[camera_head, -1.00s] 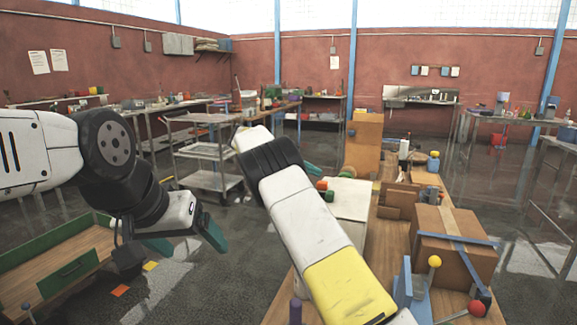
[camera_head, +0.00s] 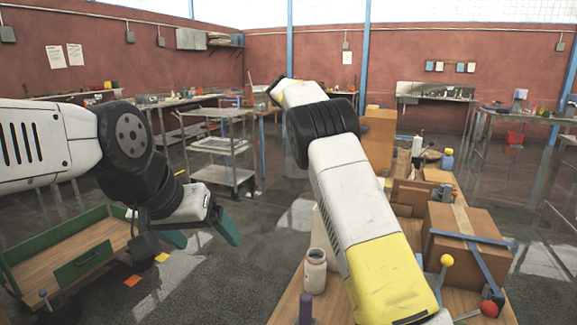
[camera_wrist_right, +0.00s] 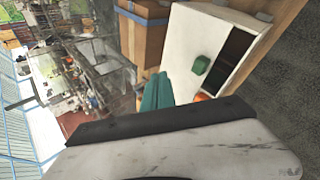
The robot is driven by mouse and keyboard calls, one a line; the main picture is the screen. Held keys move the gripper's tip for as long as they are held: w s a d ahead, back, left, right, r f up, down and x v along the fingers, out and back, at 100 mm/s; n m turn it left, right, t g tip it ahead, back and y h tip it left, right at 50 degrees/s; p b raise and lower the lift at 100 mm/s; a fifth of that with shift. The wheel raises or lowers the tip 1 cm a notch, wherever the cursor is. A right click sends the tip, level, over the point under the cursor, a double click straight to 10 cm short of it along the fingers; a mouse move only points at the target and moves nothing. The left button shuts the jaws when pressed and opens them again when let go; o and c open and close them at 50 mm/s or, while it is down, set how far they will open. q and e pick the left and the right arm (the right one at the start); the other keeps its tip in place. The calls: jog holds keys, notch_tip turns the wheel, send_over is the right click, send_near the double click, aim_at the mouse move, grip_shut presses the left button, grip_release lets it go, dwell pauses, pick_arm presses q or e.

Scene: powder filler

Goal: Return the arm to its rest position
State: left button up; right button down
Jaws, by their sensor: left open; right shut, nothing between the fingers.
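My left gripper (camera_head: 203,233) hangs at the left of the head view, with its two teal fingers spread apart and nothing between them. It is above the floor, beside the green-edged wooden bench. My right arm (camera_head: 350,190), white with a black joint and a yellow section, reaches up across the middle of the head view over the wooden table. Its fingers are hidden there. In the right wrist view my right gripper (camera_wrist_right: 157,92) shows its teal fingers together and empty, in front of a white box (camera_wrist_right: 205,45) with a green block (camera_wrist_right: 201,65) on it.
The wooden table (camera_head: 292,297) bears a white jar (camera_head: 315,270), a taped cardboard box (camera_head: 465,238) and levers with yellow and red knobs. The green-edged bench (camera_head: 105,236) is at left. A metal cart (camera_head: 222,175) stands behind. Open floor lies between bench and table.

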jog(key=s+d+r+t+y, duration=0.1)
jog(key=s+d+y, duration=0.25)
jog(key=s, duration=0.45)
jog(key=s+d+r+t+y, duration=0.15)
jog(key=s+y, duration=0.25)
jog(key=s, duration=0.4)
jog(key=s+a+f+t+y, duration=0.1)
jog(key=s+a+f, duration=0.1)
jog(key=s, duration=0.5)
jog(key=s+a+f+t+y, duration=0.1)
jog(key=s+a+f, duration=0.1)
jog(key=s, duration=0.6)
jog(key=s+a+f+t+y, duration=0.1)
jog(key=s+a+f, duration=0.1)
jog(key=s, duration=0.6)
jog(key=shift+a+m+y, duration=0.3)
jog(key=shift+a+y, duration=0.05)
jog(key=shift+a, duration=0.05)
